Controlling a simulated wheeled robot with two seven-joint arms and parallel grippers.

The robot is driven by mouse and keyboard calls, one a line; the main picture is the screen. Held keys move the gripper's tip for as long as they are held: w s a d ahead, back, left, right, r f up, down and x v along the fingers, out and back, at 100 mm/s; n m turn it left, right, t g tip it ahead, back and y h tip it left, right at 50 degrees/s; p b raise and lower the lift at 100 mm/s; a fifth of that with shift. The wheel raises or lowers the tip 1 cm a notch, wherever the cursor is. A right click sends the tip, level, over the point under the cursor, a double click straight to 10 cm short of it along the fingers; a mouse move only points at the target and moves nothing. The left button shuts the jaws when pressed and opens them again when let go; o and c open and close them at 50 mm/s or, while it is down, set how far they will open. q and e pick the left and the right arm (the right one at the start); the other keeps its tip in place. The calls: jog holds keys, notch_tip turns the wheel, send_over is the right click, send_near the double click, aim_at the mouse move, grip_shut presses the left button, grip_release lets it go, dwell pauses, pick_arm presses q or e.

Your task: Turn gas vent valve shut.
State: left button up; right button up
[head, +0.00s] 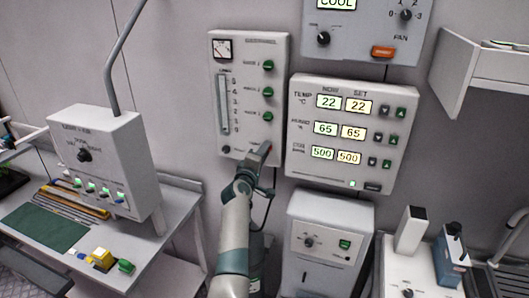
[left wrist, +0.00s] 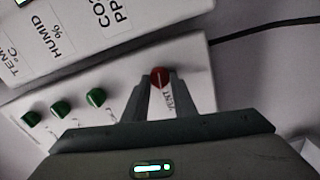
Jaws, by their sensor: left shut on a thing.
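The red vent valve knob (left wrist: 158,77) shows in the left wrist view, beside a "VENT" label on the gas panel (left wrist: 185,52). My left gripper (left wrist: 157,90) has its two fingers on either side of the knob and is shut on it. The knob's turn angle is hard to tell. My right gripper is not in view.
Several green knobs (head: 267,91) run up the panel above the gripper. A climate display panel (head: 352,135) is close on the right, with a white unit (head: 325,242) below it. A grey control box (head: 103,160) stands on the left bench. A black cable (left wrist: 262,32) runs from the panel.

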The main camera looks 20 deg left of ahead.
pick_arm(q)
jog(key=shift+f+n, duration=0.15)
jog(key=shift+n, duration=0.85)
jog(key=o, duration=1)
jog(key=shift+s, duration=0.1)
